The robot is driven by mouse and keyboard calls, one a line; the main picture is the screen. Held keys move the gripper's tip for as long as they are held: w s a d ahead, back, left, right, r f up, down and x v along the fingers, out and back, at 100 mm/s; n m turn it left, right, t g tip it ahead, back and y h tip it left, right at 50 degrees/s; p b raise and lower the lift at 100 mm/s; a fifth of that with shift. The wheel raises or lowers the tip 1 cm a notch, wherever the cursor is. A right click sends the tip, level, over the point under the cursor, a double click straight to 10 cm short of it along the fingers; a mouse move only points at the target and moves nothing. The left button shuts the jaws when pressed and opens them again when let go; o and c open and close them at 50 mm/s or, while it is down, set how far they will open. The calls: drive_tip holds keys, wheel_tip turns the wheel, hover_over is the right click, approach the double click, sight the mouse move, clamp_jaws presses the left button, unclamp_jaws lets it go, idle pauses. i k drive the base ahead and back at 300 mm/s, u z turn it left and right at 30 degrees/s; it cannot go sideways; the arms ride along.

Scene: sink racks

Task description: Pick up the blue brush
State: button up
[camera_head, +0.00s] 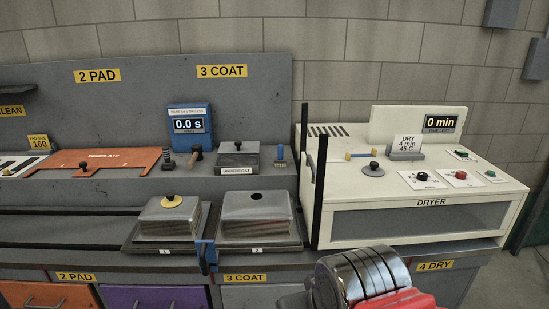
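A small upright tool with a blue handle (280,153) stands on the back shelf, just right of the undercoat box and left of the dryer. It looks like the blue brush, but it is too small to make out bristles. A second blue piece (206,256), upright with a dark loop at its foot, is at the front counter edge, between the two lidded trays. A ribbed metal and red part of my arm shows at the bottom right of centre. No gripper fingertips show.
The undercoat box (239,160) and a wooden-handled tool (195,156) stand left of the blue-handled tool. The cream dryer (420,205), with black upright posts (319,195) at its left side, stands to the right. Two lidded trays (258,215) sit in front.

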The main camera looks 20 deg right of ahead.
sight(280, 162)
drive_tip(key=i, duration=0.9)
drive_tip(key=z, duration=0.05)
